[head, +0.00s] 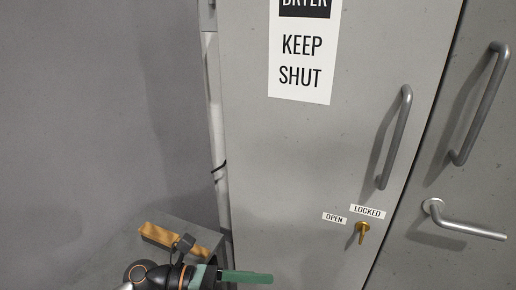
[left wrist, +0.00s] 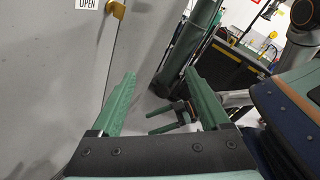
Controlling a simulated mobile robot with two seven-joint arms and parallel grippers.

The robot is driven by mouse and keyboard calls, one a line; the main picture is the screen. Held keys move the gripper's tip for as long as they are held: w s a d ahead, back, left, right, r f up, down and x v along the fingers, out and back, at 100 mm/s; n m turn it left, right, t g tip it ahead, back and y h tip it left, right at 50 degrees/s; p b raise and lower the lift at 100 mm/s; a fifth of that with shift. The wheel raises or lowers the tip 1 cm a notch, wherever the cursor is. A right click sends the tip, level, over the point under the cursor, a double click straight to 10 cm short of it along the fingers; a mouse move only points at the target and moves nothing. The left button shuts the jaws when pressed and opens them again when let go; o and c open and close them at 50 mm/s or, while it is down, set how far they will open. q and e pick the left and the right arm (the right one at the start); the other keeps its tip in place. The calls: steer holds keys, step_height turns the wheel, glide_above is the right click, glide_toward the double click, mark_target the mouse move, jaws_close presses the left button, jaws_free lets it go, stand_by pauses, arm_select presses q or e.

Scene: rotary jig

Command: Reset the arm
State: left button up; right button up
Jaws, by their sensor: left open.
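My left gripper (head: 262,279) comes in at the bottom of the head view, with one green finger pointing right, in front of the grey cabinet door. In the left wrist view its two green fingers (left wrist: 160,76) stand wide apart with nothing between them. A small brass key-like latch (head: 362,232) is on the door, below a LOCKED label and right of an OPEN label. It also shows at the top of the left wrist view (left wrist: 117,9), apart from the fingers. What looks like my right gripper (left wrist: 152,122) shows small beyond the left fingers, its green fingers apart.
The grey door (head: 290,170) carries a KEEP SHUT sign (head: 302,62) and a bar handle (head: 395,137). Another door at right has a bar handle (head: 481,103) and a lever (head: 465,223). A wood-coloured block (head: 160,236) sits by my left wrist.

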arm_select(q)
steer(key=w+a+n+t+y, duration=0.1)
steer(key=w+a+n+t, duration=0.1)
steer(key=n+t, duration=0.7)
steer(key=w+a+n+t, duration=0.3)
steer(key=n+t, duration=0.2)
steer(key=n, duration=0.7)
steer(key=a+f+n+t+y, duration=0.3)
steer(key=a+f+n+y, duration=0.45)
steer(key=n, duration=0.55)
steer(key=s+a+f+n+g+y, duration=0.2)
steer(key=s+f+n, duration=0.4)
steer(key=f, duration=0.3)
steer(key=s+a+f+n+g+y+p, duration=0.1)
steer(key=s+f+n+g+y, duration=0.3)
steer(key=s+f, duration=0.4)
steer(key=shift+s+a+f+n+g, duration=0.3)
steer(key=shift+a+f+n+g, duration=0.5)
steer(key=shift+n, duration=0.4)
steer(key=shift+d, duration=0.1)
